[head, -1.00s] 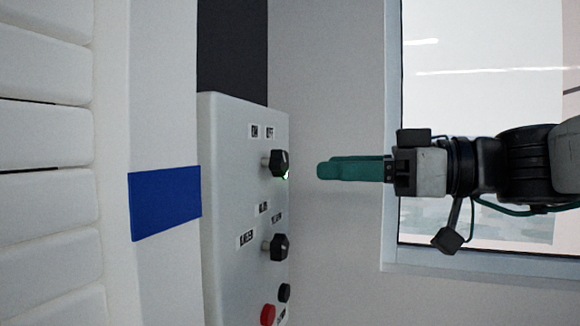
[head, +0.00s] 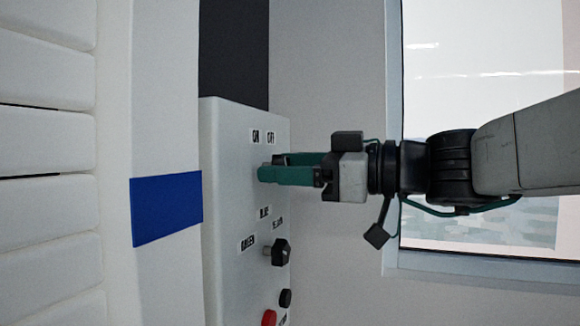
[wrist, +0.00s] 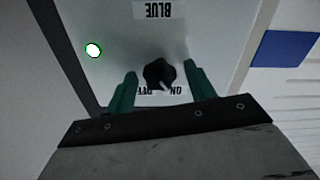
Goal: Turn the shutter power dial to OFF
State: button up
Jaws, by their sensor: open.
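The shutter power dial is a black knob below the ON and OFF labels (head: 263,137) on the light grey control panel (head: 225,215). In the head view my gripper mostly hides it. In the wrist view the dial (wrist: 159,73) sits between my two green fingers, with a gap on each side. Its pale pointer mark is near the ON and OFF labels, which show upside down; I cannot tell for sure which one it points at. My gripper (head: 268,172) is open around the dial; it also shows in the wrist view (wrist: 160,80).
A second black dial (head: 278,252) with BLUE, YELLOW and GREEN labels is lower on the panel. A black button (head: 285,298) and a red button (head: 269,318) are below it. A lit white-green lamp (wrist: 93,50) is beside the dial. A window (head: 460,250) is at the right.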

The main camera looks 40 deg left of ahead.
jog(key=c, duration=1)
jog(key=shift+o, duration=0.2)
jog(key=shift+m, duration=0.3)
jog(key=m, duration=1.1)
jog(key=shift+w, duration=0.1)
jog(key=shift+m, duration=0.3)
jog(key=o, duration=1)
jog(key=shift+c, duration=0.2)
